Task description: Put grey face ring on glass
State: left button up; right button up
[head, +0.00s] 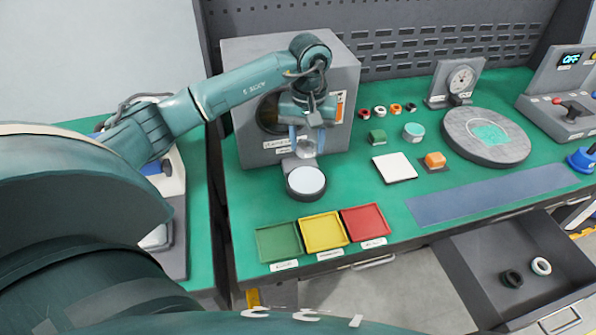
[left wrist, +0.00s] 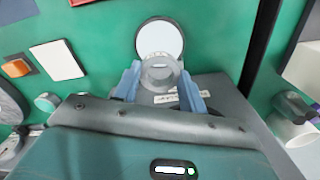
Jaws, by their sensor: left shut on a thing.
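My left gripper (head: 306,137) points down in front of the big grey box and is shut on the grey face ring (left wrist: 158,74). In the left wrist view the ring sits between the blue fingertips (left wrist: 158,84). The glass (head: 306,181) is a pale round disc on a dark round base, just below the gripper in the head view. It also shows in the left wrist view (left wrist: 160,35), where the ring overlaps its near edge. The ring is apart from the glass in the head view, held above and behind it. My right gripper is not in view.
The grey box (head: 248,120) stands close behind the gripper. Green (head: 277,258), yellow (head: 324,247) and red (head: 366,237) trays lie in front of the glass. A white pad (head: 394,167) and a round grey plate (head: 510,150) are to the right. An open drawer (head: 500,300) holds two rings.

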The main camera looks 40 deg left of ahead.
pick_arm(q)
send_over(306, 180)
notch_tip(306, 180, down, 4)
jog(key=shift+f+p, duration=0.25)
jog(key=shift+p, duration=0.05)
jog(key=shift+f, duration=0.6)
notch_tip(306, 180, down, 2)
jog(key=shift+f, duration=0.5)
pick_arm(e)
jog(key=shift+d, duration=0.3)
pick_arm(q)
jog(key=shift+f, duration=0.1)
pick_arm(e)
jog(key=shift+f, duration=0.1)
pick_arm(q)
jog(key=shift+f, duration=0.15)
jog(key=o, duration=1)
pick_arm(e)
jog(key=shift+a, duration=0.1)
